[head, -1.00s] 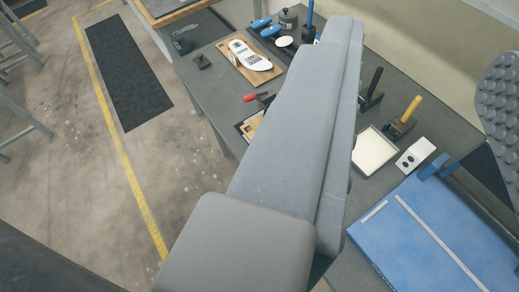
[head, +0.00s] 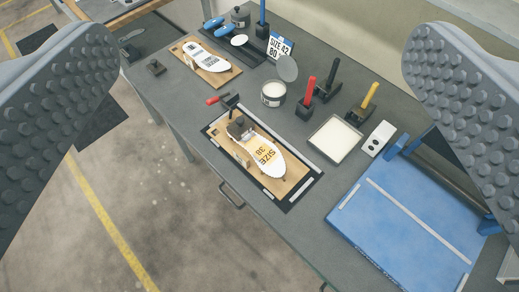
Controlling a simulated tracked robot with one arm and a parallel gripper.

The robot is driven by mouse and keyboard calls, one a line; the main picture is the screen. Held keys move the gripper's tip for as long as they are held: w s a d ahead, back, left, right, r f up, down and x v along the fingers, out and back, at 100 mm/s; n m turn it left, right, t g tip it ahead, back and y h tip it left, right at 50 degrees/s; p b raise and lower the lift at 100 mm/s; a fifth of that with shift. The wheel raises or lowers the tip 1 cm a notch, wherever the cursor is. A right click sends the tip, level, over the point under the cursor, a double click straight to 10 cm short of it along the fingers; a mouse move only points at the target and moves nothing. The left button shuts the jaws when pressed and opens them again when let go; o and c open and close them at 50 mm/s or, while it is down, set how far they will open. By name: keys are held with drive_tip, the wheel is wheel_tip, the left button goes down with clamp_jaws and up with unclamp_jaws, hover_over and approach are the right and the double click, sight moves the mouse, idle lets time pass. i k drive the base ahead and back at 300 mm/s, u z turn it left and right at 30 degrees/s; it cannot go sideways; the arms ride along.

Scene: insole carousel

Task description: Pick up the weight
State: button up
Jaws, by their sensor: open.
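A dark grey cylinder with a knob on top (head: 240,17), which looks like the weight, stands upright at the far back of the grey bench, beside blue-handled tools. My gripper (head: 262,45) is open and empty in the head view. Its two studded grey pads are spread wide, one at the left edge and one at the right. The cylinder shows between them, farther off, and nothing touches it. A dark clamp-like piece (head: 238,128) sits on the heel of a white insole marked size 38 (head: 266,157).
Another insole board (head: 222,74) lies at the back left. A round open tin (head: 273,94), red-handled (head: 306,97) and yellow-handled (head: 366,104) tools, a white tray (head: 334,140) and a blue press bed (head: 390,235) crowd the right.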

sight(242, 125)
drive_tip(key=u, duration=1.15)
drive_tip(key=k, duration=1.6)
drive_tip(key=z, duration=0.7)
drive_tip(key=i, duration=1)
drive_tip(key=u, duration=0.05)
